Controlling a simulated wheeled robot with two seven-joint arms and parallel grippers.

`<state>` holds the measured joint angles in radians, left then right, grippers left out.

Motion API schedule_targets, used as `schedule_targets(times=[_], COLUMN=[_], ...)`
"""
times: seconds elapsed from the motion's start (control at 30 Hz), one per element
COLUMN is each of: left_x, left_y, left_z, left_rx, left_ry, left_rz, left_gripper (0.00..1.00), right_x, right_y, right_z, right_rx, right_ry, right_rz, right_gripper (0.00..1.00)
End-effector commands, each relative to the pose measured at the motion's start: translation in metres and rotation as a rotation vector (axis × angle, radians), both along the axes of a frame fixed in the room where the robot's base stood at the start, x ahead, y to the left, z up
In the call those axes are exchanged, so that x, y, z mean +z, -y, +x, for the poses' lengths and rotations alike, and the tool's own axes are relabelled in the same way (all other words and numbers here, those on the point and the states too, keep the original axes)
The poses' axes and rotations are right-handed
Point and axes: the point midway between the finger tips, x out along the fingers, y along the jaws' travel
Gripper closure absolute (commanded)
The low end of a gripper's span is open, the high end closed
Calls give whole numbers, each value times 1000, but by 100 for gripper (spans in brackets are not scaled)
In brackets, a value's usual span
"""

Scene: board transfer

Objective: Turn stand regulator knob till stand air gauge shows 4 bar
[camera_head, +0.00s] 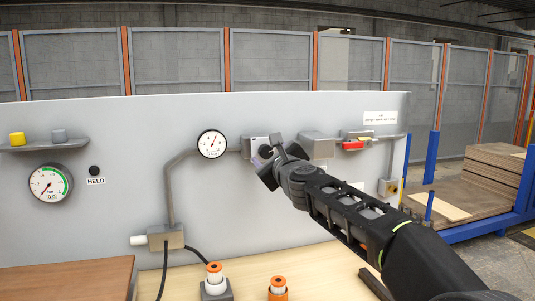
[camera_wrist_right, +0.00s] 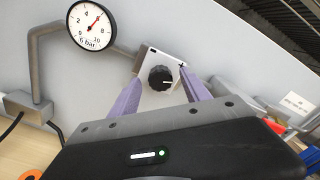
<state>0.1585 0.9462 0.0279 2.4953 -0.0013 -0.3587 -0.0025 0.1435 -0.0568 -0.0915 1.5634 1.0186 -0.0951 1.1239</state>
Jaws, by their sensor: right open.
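The stand air gauge (camera_head: 211,144) is a round white dial on the grey panel. In the right wrist view the gauge (camera_wrist_right: 92,25) has a 0 to 10 scale and a "6 bar" readout; its red needle points near 6. The regulator knob (camera_wrist_right: 160,78) is black with a white mark, on a light plate (camera_wrist_right: 152,59). My right gripper (camera_head: 266,160) is at the regulator and hides most of it in the head view. In the wrist view its open fingers (camera_wrist_right: 160,87) flank the knob, with gaps visible. My left gripper is not in view.
A pipe (camera_head: 170,190) runs below the air gauge. Orange-topped fittings (camera_head: 278,284) stand on the bench below.

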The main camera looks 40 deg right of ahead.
Motion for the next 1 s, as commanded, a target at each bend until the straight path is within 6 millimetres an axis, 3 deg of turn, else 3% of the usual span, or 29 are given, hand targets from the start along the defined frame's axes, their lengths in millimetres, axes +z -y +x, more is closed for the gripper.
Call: schedule_targets(times=[0.13, 0.4, 1.0], left_x=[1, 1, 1], left_y=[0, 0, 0], left_z=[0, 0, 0], left_rx=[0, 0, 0], left_ry=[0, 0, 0], left_rz=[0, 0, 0], left_gripper=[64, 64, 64], right_x=[0, 0, 0], right_y=[4, 4, 4], right_z=[11, 11, 11], right_rx=[1, 0, 0], right_ry=[-1, 0, 0], right_rz=[0, 0, 0], right_gripper=[45, 45, 94])
